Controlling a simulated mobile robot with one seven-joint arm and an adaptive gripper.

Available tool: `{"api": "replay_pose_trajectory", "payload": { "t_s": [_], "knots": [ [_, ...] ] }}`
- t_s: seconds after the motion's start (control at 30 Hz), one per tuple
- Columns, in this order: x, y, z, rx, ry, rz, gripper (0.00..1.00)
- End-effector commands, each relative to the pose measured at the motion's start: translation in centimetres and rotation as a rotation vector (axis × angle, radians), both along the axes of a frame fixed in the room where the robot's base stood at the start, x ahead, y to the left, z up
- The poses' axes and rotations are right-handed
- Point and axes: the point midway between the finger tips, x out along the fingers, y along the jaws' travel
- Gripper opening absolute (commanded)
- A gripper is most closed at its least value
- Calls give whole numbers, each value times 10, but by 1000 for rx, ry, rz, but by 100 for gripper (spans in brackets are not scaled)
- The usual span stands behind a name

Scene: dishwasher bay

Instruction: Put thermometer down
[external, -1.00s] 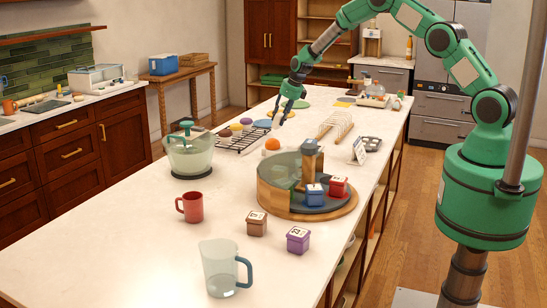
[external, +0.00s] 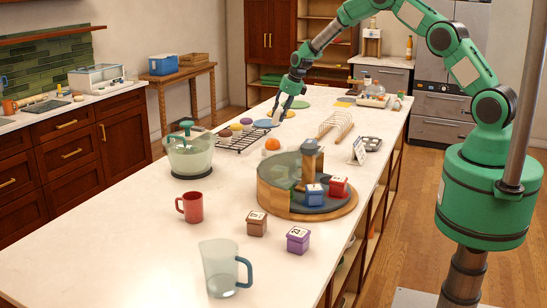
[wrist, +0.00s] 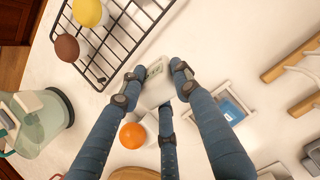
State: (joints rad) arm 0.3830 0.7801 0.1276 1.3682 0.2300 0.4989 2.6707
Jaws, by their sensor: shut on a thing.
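The thermometer appears as a small white block with a greyish display (wrist: 157,87) in the wrist view. The blue fingers of my gripper (wrist: 151,88) close around it from both sides, with a third finger below. In the external view my gripper (external: 280,110) points down over the far half of the white counter (external: 130,240), beside the wire rack. The thermometer is small and partly hidden by the fingers there. I cannot tell whether it touches the counter.
A black wire rack (wrist: 120,42) with yellow and brown round items is close by. An orange (wrist: 132,136) and a blue-faced framed stand (wrist: 229,106) are near the fingers. A wooden dish rack (external: 335,125) stands to the right. Bare counter lies between them.

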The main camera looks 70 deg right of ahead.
Motion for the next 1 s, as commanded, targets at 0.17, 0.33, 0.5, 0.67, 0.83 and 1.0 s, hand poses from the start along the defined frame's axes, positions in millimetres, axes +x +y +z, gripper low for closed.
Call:
{"api": "replay_pose_trajectory", "payload": {
  "t_s": [0.17, 0.33, 0.5, 0.67, 0.83, 1.0],
  "knots": [
    [0, 0, 0, 0, 0, 1, 4],
    [4, 10, 0, 0, 3, 18, 4],
    [15, 38, -2, 2, 14, 73, 4],
    [31, 85, -3, 2, 32, 164, 4],
    [47, 151, -6, 1, 59, 289, 4],
    [59, 220, -6, -5, 88, 422, 4]
  ]
}}
